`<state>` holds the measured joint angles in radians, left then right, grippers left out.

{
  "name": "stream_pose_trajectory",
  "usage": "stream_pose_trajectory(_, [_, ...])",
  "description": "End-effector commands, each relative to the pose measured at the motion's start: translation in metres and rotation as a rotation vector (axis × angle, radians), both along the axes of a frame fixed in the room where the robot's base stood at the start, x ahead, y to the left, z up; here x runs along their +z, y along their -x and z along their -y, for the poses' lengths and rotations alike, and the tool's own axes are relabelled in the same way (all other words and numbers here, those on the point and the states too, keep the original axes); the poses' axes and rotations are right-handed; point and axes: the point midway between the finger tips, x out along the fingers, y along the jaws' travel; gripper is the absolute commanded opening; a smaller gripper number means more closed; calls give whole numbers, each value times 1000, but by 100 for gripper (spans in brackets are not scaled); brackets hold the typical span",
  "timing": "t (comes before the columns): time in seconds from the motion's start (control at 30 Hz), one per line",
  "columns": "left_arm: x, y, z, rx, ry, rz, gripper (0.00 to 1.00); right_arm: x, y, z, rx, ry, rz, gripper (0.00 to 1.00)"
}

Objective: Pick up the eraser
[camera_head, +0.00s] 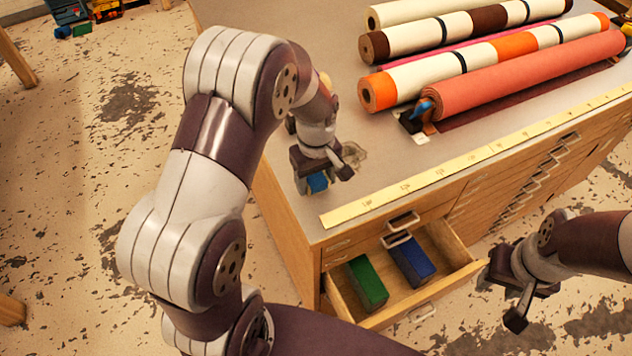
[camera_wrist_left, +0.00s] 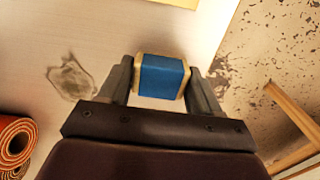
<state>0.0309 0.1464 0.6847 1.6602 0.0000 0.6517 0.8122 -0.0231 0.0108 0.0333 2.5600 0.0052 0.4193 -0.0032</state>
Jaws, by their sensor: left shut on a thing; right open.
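The eraser (camera_wrist_left: 162,78), a blue sleeve with cream ends, is between the fingers of my left gripper (camera_wrist_left: 163,88) in the left wrist view. The fingers are shut on its two ends. In the head view the eraser (camera_head: 317,182) shows as a small blue patch under my left gripper (camera_head: 320,172), at the left corner of the cabinet top. I cannot tell whether it touches the surface. My right gripper (camera_head: 508,298) is open and empty, right of the open drawer, over the floor.
The open drawer (camera_head: 440,291) holds a green block (camera_head: 367,284) and a blue block (camera_head: 411,260). A yellow ruler strip (camera_head: 470,160) runs along the front edge of the cabinet top (camera_head: 290,215). Several rolls (camera_head: 520,78) lie at the back right. A grey smudge (camera_wrist_left: 72,77) marks the top.

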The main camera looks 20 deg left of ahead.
Motion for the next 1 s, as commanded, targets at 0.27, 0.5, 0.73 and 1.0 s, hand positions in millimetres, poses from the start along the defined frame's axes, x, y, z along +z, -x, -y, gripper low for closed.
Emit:
stream_pose_trajectory(0.27, [42, 21, 20, -4, 0, 6, 27, -10, 0, 0, 0, 0, 0, 43])
stream_pose_trajectory(0.5, [76, 64, 58, -5, 0, 5, 27, -17, 0, 0, 0, 0, 0, 43])
stream_pose_trajectory(0.73, [93, 86, 76, -1, 1, 2, 27, -19, 0, 0, 0, 0, 0, 43])
stream_pose_trajectory(1.0, [95, 87, 77, 0, 0, 1, 27, -19, 0, 0, 0, 0, 0, 43])
